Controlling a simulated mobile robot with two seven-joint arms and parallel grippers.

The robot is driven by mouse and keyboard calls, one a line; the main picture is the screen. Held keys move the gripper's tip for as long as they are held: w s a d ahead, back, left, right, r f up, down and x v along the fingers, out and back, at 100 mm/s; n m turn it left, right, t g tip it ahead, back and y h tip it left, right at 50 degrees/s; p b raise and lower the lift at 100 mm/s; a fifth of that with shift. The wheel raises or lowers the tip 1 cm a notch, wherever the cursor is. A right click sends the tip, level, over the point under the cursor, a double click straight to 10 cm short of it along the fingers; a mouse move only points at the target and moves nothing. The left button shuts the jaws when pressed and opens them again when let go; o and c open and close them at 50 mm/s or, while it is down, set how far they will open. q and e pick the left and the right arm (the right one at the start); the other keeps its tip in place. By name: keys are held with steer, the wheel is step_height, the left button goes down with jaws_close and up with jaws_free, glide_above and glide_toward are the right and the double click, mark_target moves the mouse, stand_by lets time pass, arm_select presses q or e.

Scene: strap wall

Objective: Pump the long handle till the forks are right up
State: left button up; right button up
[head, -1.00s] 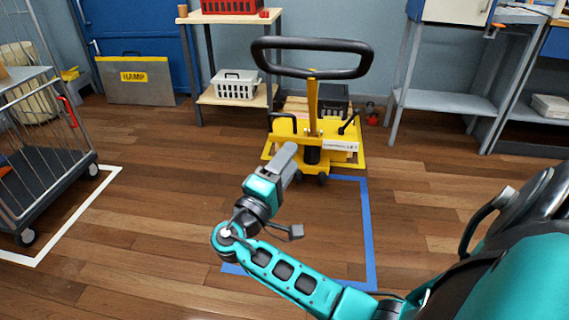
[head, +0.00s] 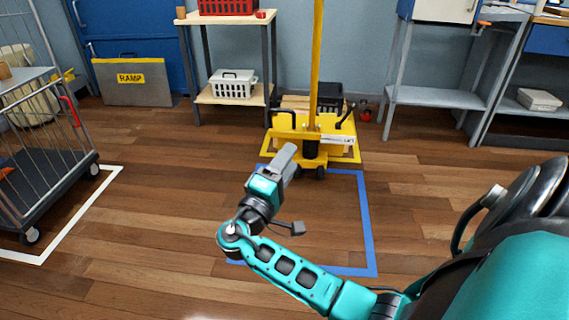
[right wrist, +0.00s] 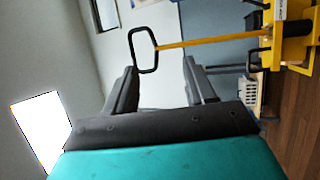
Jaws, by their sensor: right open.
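The yellow pallet truck (head: 340,145) stands at the far edge of the blue floor outline. Its long yellow handle (head: 316,70) stands about upright, and its top runs out of the head view. In the right wrist view the handle's black loop (right wrist: 131,50) shows sideways beyond the fingertips, apart from them. My right gripper (head: 290,152) is open and empty, in front of the truck in the head view; its two fingers also show in the wrist view (right wrist: 160,72). The forks are mostly hidden behind the truck's front, and their height is unclear. My left gripper is out of view.
A blue floor outline (head: 368,225) lies before the truck, with bare floor inside. A wire cage trolley (head: 45,180) stands at left. A shelf (head: 200,95) with a white basket (head: 233,84) stands behind left, a grey bench (head: 440,97) behind right. A RAMP board (head: 131,85) leans at the back.

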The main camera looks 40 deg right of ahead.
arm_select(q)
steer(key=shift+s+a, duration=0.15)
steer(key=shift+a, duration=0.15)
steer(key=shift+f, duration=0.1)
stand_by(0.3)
